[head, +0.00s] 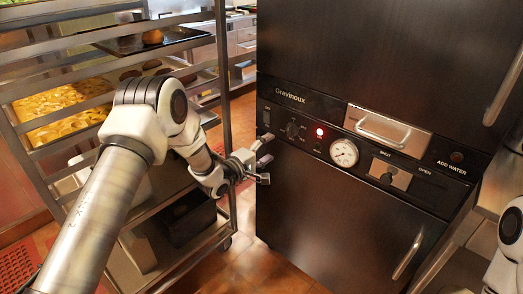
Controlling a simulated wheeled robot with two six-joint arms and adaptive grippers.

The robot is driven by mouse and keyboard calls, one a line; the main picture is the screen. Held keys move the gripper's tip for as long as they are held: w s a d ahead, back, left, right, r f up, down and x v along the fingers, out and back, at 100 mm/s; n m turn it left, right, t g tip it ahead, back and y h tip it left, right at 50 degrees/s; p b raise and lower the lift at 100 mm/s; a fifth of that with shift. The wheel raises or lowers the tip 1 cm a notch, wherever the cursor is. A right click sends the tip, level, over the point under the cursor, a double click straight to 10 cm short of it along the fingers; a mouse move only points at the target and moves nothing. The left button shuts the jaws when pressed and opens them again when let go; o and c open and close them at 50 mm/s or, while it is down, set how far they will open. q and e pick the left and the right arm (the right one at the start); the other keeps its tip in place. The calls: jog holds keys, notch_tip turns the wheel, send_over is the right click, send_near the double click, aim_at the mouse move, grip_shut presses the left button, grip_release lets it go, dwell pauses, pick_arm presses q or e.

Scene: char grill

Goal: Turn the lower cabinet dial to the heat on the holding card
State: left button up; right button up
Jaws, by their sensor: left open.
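The dark holding cabinet (340,206) stands in the middle and right of the head view, with a black control panel between its upper and lower doors. A small black dial (292,130) sits at the left of this panel, with markings too small to read. My left gripper (266,169) is open and empty, left of the panel and a little below the dial, apart from it. Part of my right arm (508,250) shows at the right edge; its gripper is out of view. I cannot make out a holding card.
The panel also has a lit red lamp (320,132), a round gauge (344,153), a vent slider (390,174) and a metal drawer handle (383,129). A rack (222,75) with trays of food stands at left, close to my left arm. Floor shows between rack and cabinet.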

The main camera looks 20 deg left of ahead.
aim_at(288, 132)
pick_arm(q)
jog(key=x, duration=0.3)
jog(key=r+x, duration=0.1)
jog(key=x, duration=0.5)
jog(key=shift+w+d+r, duration=0.2)
jog(key=shift+r, duration=0.05)
jog(key=shift+s+a+r, duration=0.1)
jog(key=c, duration=1.2)
